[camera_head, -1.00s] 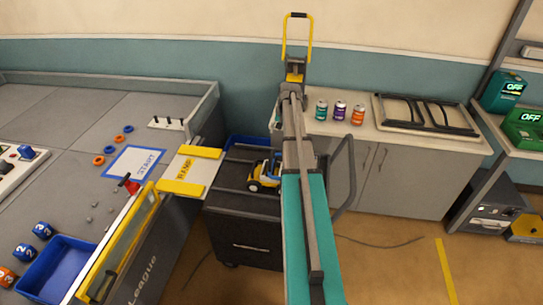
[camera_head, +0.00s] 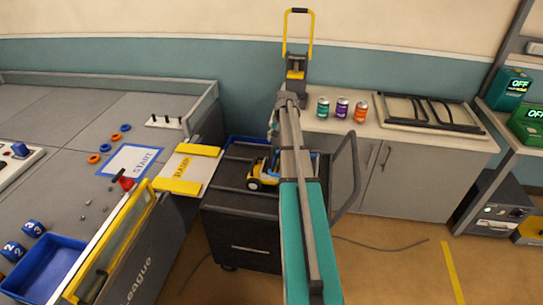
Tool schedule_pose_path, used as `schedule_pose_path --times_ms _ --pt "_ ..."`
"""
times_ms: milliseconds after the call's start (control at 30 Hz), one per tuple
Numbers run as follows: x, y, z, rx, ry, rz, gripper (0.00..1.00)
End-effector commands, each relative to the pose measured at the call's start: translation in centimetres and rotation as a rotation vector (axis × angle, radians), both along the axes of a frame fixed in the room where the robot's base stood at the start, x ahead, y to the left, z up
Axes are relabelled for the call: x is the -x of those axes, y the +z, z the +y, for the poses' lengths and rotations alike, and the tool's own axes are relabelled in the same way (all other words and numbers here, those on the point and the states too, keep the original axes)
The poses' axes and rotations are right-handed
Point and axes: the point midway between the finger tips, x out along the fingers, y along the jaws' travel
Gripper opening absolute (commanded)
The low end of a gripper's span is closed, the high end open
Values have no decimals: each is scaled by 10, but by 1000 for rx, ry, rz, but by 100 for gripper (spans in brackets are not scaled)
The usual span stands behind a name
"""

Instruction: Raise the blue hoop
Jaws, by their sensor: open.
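Two small blue hoops, one (camera_head: 125,127) slightly farther back and one (camera_head: 116,138) nearer, lie flat on the grey table (camera_head: 55,110) at the left. Two orange hoops (camera_head: 105,147) lie in line with them, just left of the START sheet (camera_head: 133,160). My arm reaches away from me through the middle of the view. What appears to be my gripper (camera_head: 297,14), with yellow sides and dark tips, is beyond the arm's end, against the wall. It is open and empty, high and far to the right of the hoops.
A yellow-edged ramp (camera_head: 190,168) joins the table to a dark cart (camera_head: 245,235) with a toy vehicle (camera_head: 262,174). A blue bin (camera_head: 45,268) is at the table's front. Several small grey pieces lie near the START sheet. Cans (camera_head: 342,107) stand on the back counter.

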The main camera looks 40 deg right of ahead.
Motion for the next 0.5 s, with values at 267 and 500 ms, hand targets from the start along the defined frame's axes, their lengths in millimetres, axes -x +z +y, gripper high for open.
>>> schedule_pose_path --times_ms 267,500 --pt "-3 -26 3 0 0 0 59" --pt "-6 -45 5 0 0 0 59"
